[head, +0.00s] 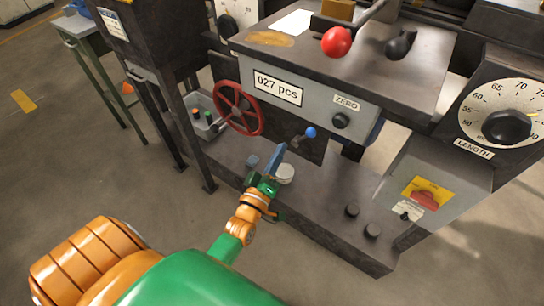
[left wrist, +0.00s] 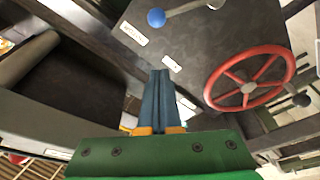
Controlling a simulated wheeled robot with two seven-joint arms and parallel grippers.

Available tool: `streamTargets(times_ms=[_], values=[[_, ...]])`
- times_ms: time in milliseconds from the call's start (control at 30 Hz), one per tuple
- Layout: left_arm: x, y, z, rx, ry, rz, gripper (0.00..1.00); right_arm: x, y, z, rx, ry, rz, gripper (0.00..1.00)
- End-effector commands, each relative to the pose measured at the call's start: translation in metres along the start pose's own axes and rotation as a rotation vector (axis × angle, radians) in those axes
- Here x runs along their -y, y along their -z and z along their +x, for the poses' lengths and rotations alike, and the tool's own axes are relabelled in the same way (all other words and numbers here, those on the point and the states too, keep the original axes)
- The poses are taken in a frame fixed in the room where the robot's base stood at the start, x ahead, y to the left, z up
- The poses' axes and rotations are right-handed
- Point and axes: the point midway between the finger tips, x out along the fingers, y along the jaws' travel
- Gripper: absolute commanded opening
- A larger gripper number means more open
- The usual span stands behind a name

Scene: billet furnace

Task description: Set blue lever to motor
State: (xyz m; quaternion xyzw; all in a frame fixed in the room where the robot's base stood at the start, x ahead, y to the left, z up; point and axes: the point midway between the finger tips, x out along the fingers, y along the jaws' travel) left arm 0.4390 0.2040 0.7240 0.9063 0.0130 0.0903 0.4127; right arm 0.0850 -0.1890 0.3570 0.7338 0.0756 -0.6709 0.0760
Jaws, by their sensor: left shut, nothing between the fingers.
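The blue lever has a round blue knob (head: 310,132) on a short metal arm, mounted on the dark front panel below the grey counter box. In the left wrist view the blue knob (left wrist: 156,18) is near the top, its arm running right to a pivot at the frame edge. Two small white labels (left wrist: 133,33) and (left wrist: 172,64) are on the panel near it; their text is too small to read. My left gripper (head: 282,147) is shut and empty, below and left of the knob, apart from it. Its blue fingers (left wrist: 161,73) lie together. My right gripper is not in view.
A red handwheel (head: 238,108) is left of the lever and also shows in the left wrist view (left wrist: 248,78). Above are the counter box (head: 290,92) and a red ball-knob lever (head: 337,41). A LENGTH dial (head: 506,118) and red button (head: 425,199) are right.

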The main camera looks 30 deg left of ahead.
Motion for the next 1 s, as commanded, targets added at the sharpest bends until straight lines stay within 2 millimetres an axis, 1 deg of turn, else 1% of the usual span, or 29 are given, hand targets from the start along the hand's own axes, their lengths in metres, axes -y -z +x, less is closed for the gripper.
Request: streamTargets(times_ms=[33, 100, 200, 667, 733, 767, 833, 867, 900, 967, 1000], values=[[0.0, 0.0, -0.008, 0.001, 0.001, 0.0, 0.0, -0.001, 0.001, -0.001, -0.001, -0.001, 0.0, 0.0], [0.0, -0.001, -0.017, 0.002, 0.001, 0.001, 0.0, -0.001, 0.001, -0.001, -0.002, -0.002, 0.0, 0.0], [0.0, 0.0, -0.024, 0.0, 0.0, 0.0, 0.0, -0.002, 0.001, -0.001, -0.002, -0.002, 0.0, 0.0], [0.0, 0.0, -0.026, -0.001, -0.001, 0.0, 0.0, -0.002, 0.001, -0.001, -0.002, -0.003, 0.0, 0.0], [0.003, -0.005, -0.027, 0.015, 0.01, 0.01, 0.0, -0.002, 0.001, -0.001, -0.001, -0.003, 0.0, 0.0], [0.009, -0.012, -0.029, 0.039, 0.025, 0.024, 0.0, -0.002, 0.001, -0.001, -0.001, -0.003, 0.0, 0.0], [0.033, -0.043, -0.041, 0.148, 0.092, 0.093, 0.0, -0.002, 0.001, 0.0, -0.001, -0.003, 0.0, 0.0], [0.048, -0.062, -0.05, 0.22, 0.132, 0.138, 0.0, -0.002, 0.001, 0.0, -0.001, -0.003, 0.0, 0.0], [0.071, -0.089, -0.068, 0.332, 0.188, 0.207, 0.0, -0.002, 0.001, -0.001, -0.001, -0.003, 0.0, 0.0], [0.106, -0.129, -0.105, 0.522, 0.268, 0.322, 0.0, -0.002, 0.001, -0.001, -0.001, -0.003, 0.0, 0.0], [0.128, -0.15, -0.133, 0.644, 0.31, 0.395, 0.0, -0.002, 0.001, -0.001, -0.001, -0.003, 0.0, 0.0]])
